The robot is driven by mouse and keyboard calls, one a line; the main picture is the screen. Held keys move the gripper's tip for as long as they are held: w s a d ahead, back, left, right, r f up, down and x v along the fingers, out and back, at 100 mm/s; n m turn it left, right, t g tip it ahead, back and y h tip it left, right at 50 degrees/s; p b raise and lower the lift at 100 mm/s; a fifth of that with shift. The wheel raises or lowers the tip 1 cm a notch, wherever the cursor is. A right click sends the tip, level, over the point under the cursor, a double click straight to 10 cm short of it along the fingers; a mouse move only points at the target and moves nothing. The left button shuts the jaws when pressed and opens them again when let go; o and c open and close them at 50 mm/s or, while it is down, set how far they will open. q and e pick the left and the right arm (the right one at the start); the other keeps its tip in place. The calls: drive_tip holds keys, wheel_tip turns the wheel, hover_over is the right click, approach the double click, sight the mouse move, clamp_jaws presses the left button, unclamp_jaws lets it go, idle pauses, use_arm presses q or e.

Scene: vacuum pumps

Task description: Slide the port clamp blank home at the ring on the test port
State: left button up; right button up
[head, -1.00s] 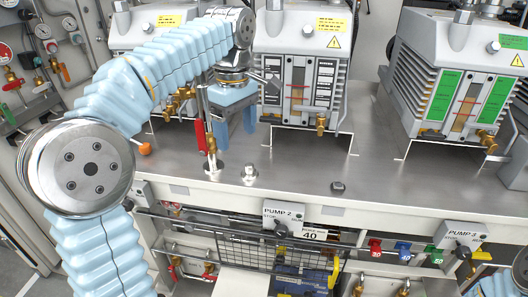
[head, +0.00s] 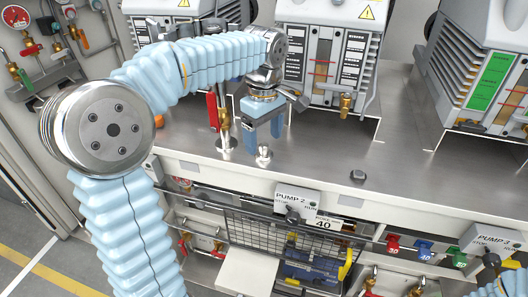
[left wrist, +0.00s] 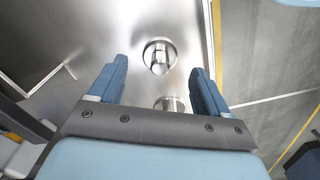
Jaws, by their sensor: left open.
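My left gripper (head: 264,142) is open and empty, with its blue fingers pointing down over the bench, by a short silver port (head: 264,153) on a round base near the front edge. A second round base (head: 226,144) stands to its left with a brass valve and red handle. In the left wrist view, one round silver fitting (left wrist: 158,55) shows beyond the open fingers (left wrist: 155,88). Another silver fitting (left wrist: 170,104) shows between them, partly hidden by the gripper body. I cannot tell the clamp blank or the ring apart on these fittings. My right gripper is out of view.
Pump housings (head: 325,55) stand behind. The PUMP 2 switch box (head: 297,200) and a wire basket (head: 262,230) are below the front edge.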

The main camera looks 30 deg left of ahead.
sight(264, 144)
use_arm(q)
drive_tip(key=shift+f, duration=1.55)
drive_tip(key=c, duration=1.1)
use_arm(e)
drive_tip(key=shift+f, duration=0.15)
use_arm(q)
drive_tip(key=shift+r, duration=0.1)
